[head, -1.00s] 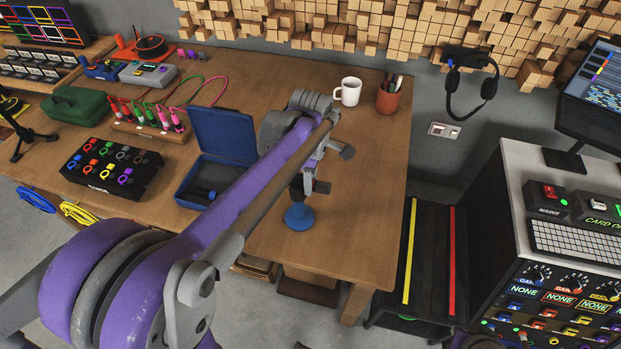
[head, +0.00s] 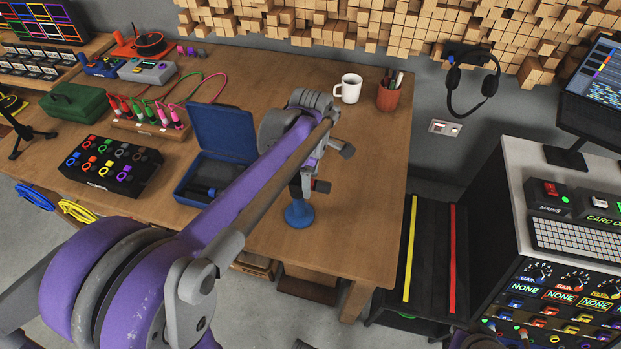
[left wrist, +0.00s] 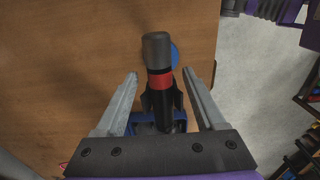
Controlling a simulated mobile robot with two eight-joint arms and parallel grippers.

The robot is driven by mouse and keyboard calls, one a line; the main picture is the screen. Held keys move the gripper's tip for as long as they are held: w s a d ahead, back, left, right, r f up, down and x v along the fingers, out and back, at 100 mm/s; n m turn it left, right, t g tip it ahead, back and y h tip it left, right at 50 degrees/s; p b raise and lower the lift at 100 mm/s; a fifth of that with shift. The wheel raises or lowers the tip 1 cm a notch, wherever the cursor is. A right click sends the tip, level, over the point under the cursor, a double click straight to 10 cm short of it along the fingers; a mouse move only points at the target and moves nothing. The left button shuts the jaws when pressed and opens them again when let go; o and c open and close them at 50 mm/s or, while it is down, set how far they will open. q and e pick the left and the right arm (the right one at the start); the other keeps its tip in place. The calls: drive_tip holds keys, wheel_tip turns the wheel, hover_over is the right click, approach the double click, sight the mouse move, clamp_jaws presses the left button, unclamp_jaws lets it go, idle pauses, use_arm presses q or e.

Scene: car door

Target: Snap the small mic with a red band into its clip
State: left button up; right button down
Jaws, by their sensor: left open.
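The small mic (left wrist: 157,52) has a grey head, a red band and a black body. In the left wrist view it lies between the spread fingers of my left gripper (left wrist: 160,74), with a gap on each side. Black clip-like prongs (left wrist: 149,98) flank its body below the red band; I cannot tell how firmly it sits in them. A round blue base (left wrist: 175,54) shows behind it. In the head view this blue base (head: 299,214) stands near the table's front right, under my left gripper (head: 306,188), and the mic is hard to make out. My right gripper is not in view.
An open blue case (head: 222,135) lies left of my arm on the wooden table (head: 370,185). The table right of my gripper is clear.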

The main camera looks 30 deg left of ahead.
use_arm(q)
wheel_tip(320, 180, up, 10)
drive_tip(key=shift+r+p, duration=0.25)
drive_tip(key=shift+p, duration=0.15)
idle(0.4)
drive_tip(key=s+d+f+m+t, duration=0.2)
drive_tip(key=s+d+f+m, duration=0.1)
drive_tip(key=s+f+m, duration=0.2)
drive_tip(key=s+d+f+m+t+p, duration=0.1)
drive_tip(key=s+d+f+m+t, duration=0.2)
drive_tip(key=s+f+m, duration=0.3)
drive_tip(key=s+m, duration=0.4)
drive_tip(key=m, duration=0.4)
drive_tip(key=shift+d+f, duration=0.2)
drive_tip(key=shift+d, duration=0.05)
drive_tip(key=shift+s+d+f+m, duration=0.15)
drive_tip(key=shift+s+f+m, duration=0.2)
drive_tip(key=shift+m, duration=0.45)
drive_tip(key=shift+c, duration=0.2)
